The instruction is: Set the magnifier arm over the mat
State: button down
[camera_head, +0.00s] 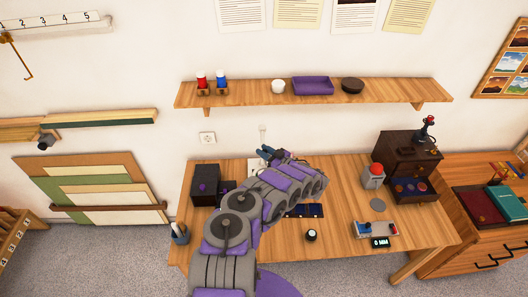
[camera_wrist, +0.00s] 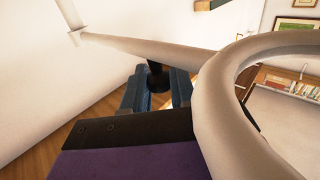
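The magnifier arm (camera_wrist: 140,47) is a pale rod that crosses the upper wrist view, close to the camera. Its thick round ring (camera_wrist: 215,110) fills the right side. A black knob (camera_wrist: 157,76) hangs below the rod. My gripper (camera_wrist: 158,82) has its blue-grey fingers on both sides of the knob, which fills the gap between the tips. In the head view my gripper (camera_head: 270,153) is at the back of the table, near the wall. The dark blue mat (camera_head: 308,210) lies mid-table, partly hidden by my arm. Most of the magnifier is hidden there.
The wooden table (camera_head: 345,235) holds a black box (camera_head: 204,184) at left, a grey device with a red top (camera_head: 374,174), a small dark cabinet (camera_head: 411,160) and a meter (camera_head: 376,229) at right. A shelf (camera_head: 420,90) runs above. The front middle has free room around a small round pot (camera_head: 311,235).

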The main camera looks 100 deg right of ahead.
jog(key=c, duration=1)
grip_release()
jog(key=shift+s+d+r, duration=0.2)
jog(key=shift+s+d, duration=0.05)
jog(key=shift+s, duration=0.15)
jog(key=shift+a, duration=0.1)
jog(key=shift+w+a, duration=0.1)
jog(key=shift+a, duration=0.1)
jog(key=shift+a, duration=0.1)
jog(key=shift+s+a, duration=0.15)
jog(key=shift+s, duration=0.05)
jog(key=b+v, duration=0.1)
jog(key=v, duration=1.5)
jog(key=shift+s+a, duration=0.2)
jog(key=shift+s, duration=0.15)
jog(key=shift+f, duration=0.15)
